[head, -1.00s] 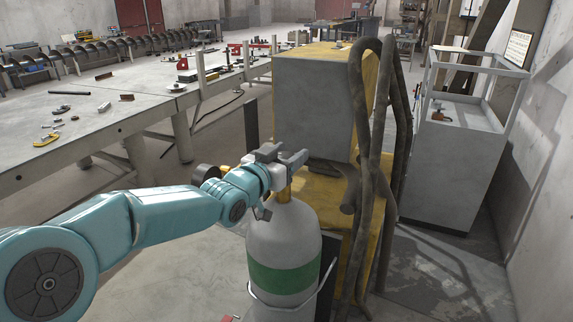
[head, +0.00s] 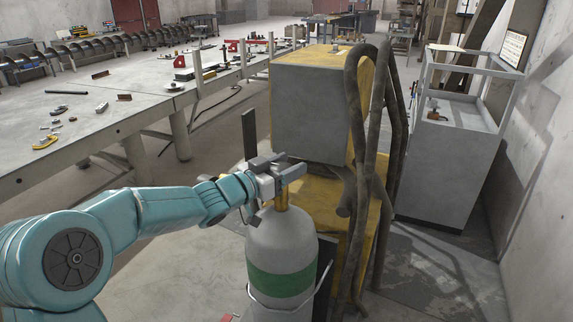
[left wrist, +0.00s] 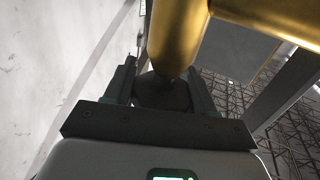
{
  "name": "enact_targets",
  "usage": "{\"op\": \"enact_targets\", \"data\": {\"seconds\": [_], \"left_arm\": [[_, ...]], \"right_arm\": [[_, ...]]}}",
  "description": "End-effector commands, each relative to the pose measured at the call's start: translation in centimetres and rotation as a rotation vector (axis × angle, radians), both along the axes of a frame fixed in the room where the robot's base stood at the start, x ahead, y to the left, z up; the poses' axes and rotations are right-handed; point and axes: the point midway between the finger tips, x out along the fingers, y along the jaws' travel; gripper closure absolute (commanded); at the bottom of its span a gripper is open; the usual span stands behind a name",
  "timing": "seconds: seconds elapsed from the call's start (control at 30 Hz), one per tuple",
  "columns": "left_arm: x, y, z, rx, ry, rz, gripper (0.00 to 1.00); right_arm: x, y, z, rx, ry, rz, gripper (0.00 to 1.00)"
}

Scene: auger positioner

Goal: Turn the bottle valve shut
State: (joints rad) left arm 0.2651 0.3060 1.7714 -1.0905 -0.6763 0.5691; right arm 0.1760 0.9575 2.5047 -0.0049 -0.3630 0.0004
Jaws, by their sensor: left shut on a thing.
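The gas bottle (head: 282,247) stands upright in the head view, grey with a green band. Its brass valve (head: 282,198) rises from the top, and the valve body (left wrist: 178,32) fills the upper middle of the left wrist view. My left gripper (head: 281,168) is at the valve, level with the bottle's top. In the left wrist view its fingers (left wrist: 163,82) are shut on a dark round valve knob (left wrist: 160,92), one finger on each side. Part of the knob is hidden behind the brass body. My right gripper is not in view.
A yellow and grey machine (head: 312,105) stands right behind the bottle, with thick brown hoses (head: 376,140) hanging beside it. A long workbench (head: 60,150) with tools runs along the left. A grey cabinet (head: 448,165) stands at the right. Floor is clear between hoses and cabinet.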

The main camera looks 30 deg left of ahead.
Motion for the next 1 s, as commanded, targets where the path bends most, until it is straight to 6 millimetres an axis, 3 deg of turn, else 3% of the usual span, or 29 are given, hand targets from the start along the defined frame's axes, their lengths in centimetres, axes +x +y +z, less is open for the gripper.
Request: {"op": "enact_targets", "data": {"seconds": [0.03,0.13,0.17,0.2,0.23,0.5,0.63,0.77,1.0], "left_arm": [[0.0,0.1,1.1,-0.005,-0.023,0.002,0.75],[0.0,0.1,1.1,-0.005,-0.024,0.002,0.75],[0.0,0.1,1.1,-0.005,-0.024,0.002,0.39],[0.0,0.1,1.1,-0.006,-0.023,0.002,0.26],[0.0,0.1,1.1,-0.006,-0.023,0.002,0.21],[0.0,0.1,0.6,-0.003,-0.013,0.001,0.21],[-1.0,0.5,0.5,-0.002,-0.012,0.002,0.21],[-3.5,1.4,0.5,-0.001,-0.014,0.005,0.21],[-9.6,3.7,0.6,0.0,-0.016,0.007,0.21]], "right_arm": [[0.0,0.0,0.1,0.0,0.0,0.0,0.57],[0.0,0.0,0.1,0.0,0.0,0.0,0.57],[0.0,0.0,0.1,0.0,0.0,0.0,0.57],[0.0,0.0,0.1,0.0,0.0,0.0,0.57],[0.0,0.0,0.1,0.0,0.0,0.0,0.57],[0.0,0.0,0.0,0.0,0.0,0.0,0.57],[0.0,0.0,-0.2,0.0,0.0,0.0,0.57],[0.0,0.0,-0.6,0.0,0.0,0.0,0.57],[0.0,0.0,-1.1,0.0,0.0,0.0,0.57]]}}
